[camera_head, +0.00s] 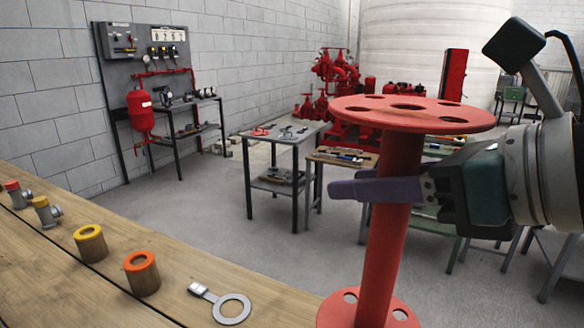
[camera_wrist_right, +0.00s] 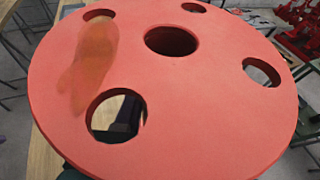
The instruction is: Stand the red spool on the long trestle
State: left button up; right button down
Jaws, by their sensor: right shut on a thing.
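The red spool (camera_head: 396,235) has a wide round flange with holes at its top, a straight shaft and a lower flange cut off by the bottom of the head view. It looks close to upright, with a slight tilt. My right gripper (camera_head: 376,189) comes from the right, with its purple fingers shut on the shaft below the top flange. The top flange (camera_wrist_right: 215,100) fills most of the right wrist view. The long trestle (camera_head: 85,288) has a wooden plank top at lower left. The lower flange shows by its right edge; I cannot tell whether they touch. My left gripper is out of view.
On the trestle stand an orange-topped cylinder (camera_head: 142,273), a yellow-topped cylinder (camera_head: 90,243) and small fittings farther left. A flat ring tool (camera_head: 230,308) lies near its right edge. Bare planks are in front. A small table (camera_head: 285,137) stands beyond, across open floor.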

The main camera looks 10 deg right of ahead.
jog(key=b, duration=0.5)
send_over(352, 313)
notch_tip(352, 313, down, 13)
jog(key=shift+w+r, duration=0.1)
jog(key=shift+r, duration=0.05)
jog(key=shift+f+b, duration=0.95)
jog(key=shift+f, duration=1.75)
jog(key=c, duration=0.5)
grip_release()
jog(key=shift+f, duration=0.15)
